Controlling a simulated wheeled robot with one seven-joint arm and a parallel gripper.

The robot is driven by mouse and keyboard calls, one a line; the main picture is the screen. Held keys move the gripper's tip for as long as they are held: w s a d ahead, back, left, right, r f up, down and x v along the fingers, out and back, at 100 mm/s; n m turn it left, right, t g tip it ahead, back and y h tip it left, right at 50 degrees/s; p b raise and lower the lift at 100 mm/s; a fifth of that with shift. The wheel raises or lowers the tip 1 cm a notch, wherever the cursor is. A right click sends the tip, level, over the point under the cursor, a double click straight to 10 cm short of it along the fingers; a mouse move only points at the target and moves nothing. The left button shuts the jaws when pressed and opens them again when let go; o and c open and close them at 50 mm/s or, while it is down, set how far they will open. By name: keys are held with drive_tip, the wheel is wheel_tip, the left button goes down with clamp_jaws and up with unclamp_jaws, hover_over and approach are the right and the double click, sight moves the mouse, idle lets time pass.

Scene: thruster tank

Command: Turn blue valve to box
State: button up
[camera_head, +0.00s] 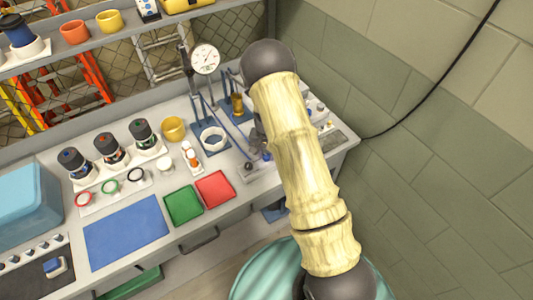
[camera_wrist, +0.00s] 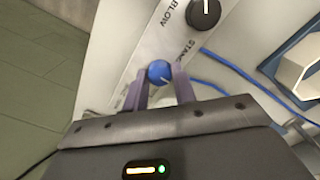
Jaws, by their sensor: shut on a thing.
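A box marking by the valve cannot be made out.
A black knob (camera_wrist: 204,13) beside the word "BLOW" is on the same panel. A blue hose (camera_wrist: 240,85) runs at the right. In the head view, a gauge (camera_head: 205,59), red tray (camera_head: 215,188) and green tray (camera_head: 184,205) are on the bench left of my arm; a wall stands right.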

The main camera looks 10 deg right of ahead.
sight(266, 156)
drive_tip(key=o, duration=1)
drive_tip(key=shift+r, duration=0.15)
wheel_tip(266, 156, up, 17)
drive_tip(key=b, duration=0.3)
drive_tip(key=s+r+n+t, duration=0.2)
drive_tip(key=s+n, duration=0.3)
drive_tip(key=s, duration=1.6)
drive_tip(key=shift+s+d+r+t, duration=0.15)
drive_tip(key=shift+s+r+t, duration=0.1)
drive_tip(key=shift+t, duration=0.05)
